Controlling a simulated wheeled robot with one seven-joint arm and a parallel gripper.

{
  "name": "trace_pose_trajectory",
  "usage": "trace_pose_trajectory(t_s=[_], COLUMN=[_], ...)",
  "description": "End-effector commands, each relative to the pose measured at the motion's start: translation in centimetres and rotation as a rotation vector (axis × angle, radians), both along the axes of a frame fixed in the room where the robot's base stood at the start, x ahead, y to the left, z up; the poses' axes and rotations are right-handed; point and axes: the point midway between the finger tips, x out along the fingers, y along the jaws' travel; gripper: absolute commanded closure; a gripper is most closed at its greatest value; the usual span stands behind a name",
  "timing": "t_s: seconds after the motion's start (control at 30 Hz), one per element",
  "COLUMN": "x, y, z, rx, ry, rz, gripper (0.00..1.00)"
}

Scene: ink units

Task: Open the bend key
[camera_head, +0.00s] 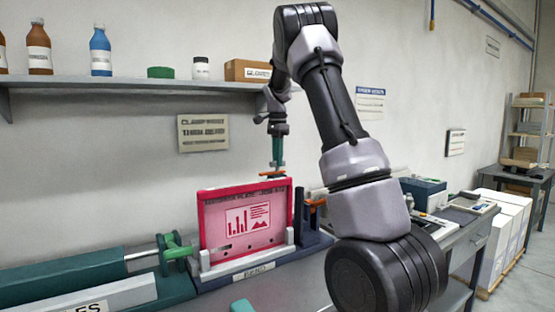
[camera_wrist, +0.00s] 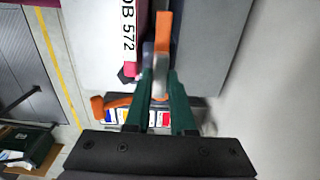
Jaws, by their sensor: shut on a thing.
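My gripper (camera_head: 277,160) reaches down from above to the top edge of a pink framed panel with a chart. Its green fingers are shut on an orange key (camera_head: 272,173) at the panel's top right. In the wrist view the fingertips (camera_wrist: 156,82) close around the orange key (camera_wrist: 162,40), whose bar runs away beyond them. A second orange key (camera_head: 315,204) sticks out from the dark blue block at right; an orange piece also shows at the left of the fingers in the wrist view (camera_wrist: 112,102). A label reading BEND (camera_head: 253,271) is below the panel.
The pink panel (camera_head: 245,222) stands upright in a grey holder on the bench. A green clamp and cylinder (camera_head: 92,272) lie at left. A shelf (camera_head: 130,82) with bottles and a box runs above. A blue box (camera_head: 423,193) stands on the bench at right.

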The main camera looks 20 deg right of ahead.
Motion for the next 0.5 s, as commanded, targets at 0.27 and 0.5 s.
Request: trace_pose_trajectory(t_s=[0.27, 0.5], x=[0.1, 0.06], y=[-0.04, -0.03], z=[0.23, 0.13], rx=[0.0, 0.001], ry=[-0.005, -0.003], rz=[-0.002, -0.001], gripper=[1.0, 0.47])
